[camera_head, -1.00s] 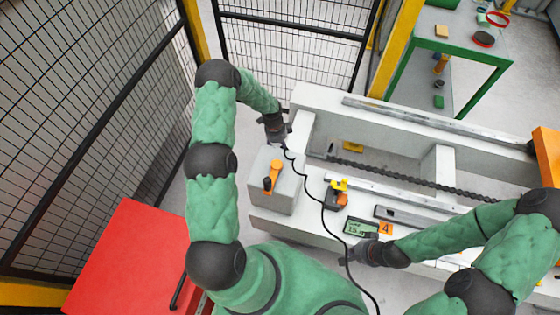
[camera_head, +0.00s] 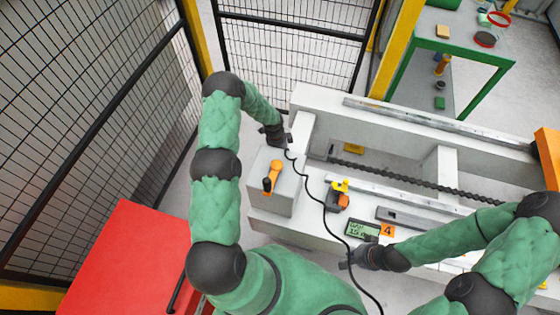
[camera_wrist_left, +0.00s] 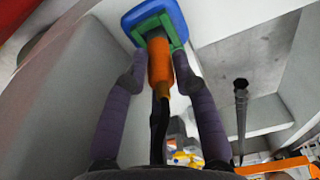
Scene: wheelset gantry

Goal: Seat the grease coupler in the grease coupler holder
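The grease coupler (camera_wrist_left: 160,68) is an orange cylinder with a black hose at its near end. In the left wrist view it lies between the fingertips of my left gripper (camera_wrist_left: 160,70), which look closed on its sides. Its far end meets the green collar of a blue-rimmed holder (camera_wrist_left: 172,14); how deep it sits is hidden. In the head view my left gripper (camera_head: 277,137) is small and dark, by the left end of the white gantry, and the coupler cannot be made out. My right gripper (camera_head: 352,260) hangs by the gantry's front edge, its fingers unclear.
A black hose (camera_head: 323,205) runs across the gantry front. A grey box with an orange handle (camera_head: 275,172) stands right below my left gripper. A yellow-orange device (camera_head: 340,195) and a small display (camera_head: 362,231) sit nearby. A red cabinet (camera_head: 125,260) and mesh fence are at left.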

